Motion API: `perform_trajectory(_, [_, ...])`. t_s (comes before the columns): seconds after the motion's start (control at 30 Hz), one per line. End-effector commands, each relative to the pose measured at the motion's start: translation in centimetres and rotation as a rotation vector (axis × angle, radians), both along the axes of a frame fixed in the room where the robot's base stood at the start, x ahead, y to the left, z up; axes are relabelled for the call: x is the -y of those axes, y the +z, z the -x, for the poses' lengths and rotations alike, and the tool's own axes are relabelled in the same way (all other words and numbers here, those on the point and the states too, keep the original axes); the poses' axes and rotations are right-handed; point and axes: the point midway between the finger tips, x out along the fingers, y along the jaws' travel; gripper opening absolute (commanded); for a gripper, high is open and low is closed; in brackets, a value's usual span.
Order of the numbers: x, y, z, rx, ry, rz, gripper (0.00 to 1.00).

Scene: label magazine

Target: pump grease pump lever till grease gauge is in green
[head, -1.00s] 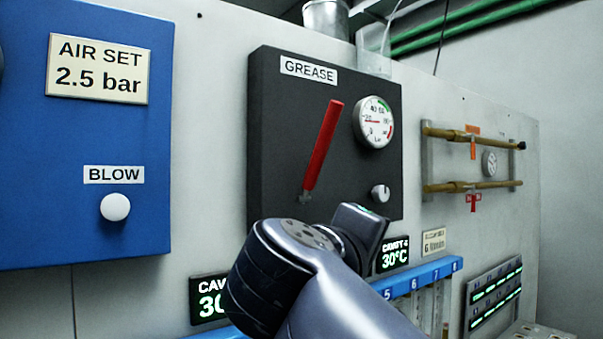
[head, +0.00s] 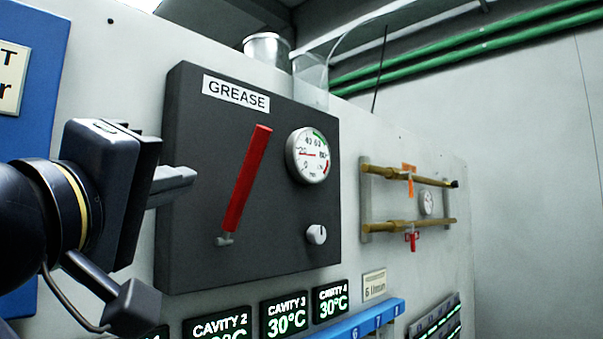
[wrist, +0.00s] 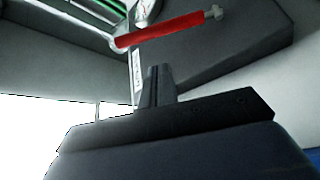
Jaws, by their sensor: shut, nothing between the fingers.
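The red grease pump lever (head: 248,178) slants up and to the right from its small grey pivot on the dark GREASE panel (head: 190,120). The round grease gauge (head: 307,155) is right of the lever. Its red needle points left, away from the green band at the upper right of the dial. My gripper (head: 186,178) is shut and empty, left of the lever and apart from it in the head view. In the wrist view, the closed fingers (wrist: 158,85) point toward the red lever (wrist: 165,31), with a gap visible.
A grey knob (head: 316,234) sits below the gauge. Green cavity displays (head: 286,315) and a blue numbered rail (head: 375,318) lie below the panel. Brass pipes (head: 410,225) are at the right. A blue panel (head: 40,110) is at the left.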

Motion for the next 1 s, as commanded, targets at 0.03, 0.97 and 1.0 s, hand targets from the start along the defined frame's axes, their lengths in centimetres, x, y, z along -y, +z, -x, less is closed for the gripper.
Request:
perform_trajectory(0.03, [0.0, 0.0, -0.1, 0.0, 0.0, 0.0, 0.0])
perform_trajectory(0.97, [2.3, 2.5, -9.5, -0.001, 0.0, 0.001, 0.0])
perform_trajectory(1.0, [2.3, 2.5, -9.5, -0.001, 0.0, 0.001, 0.0])
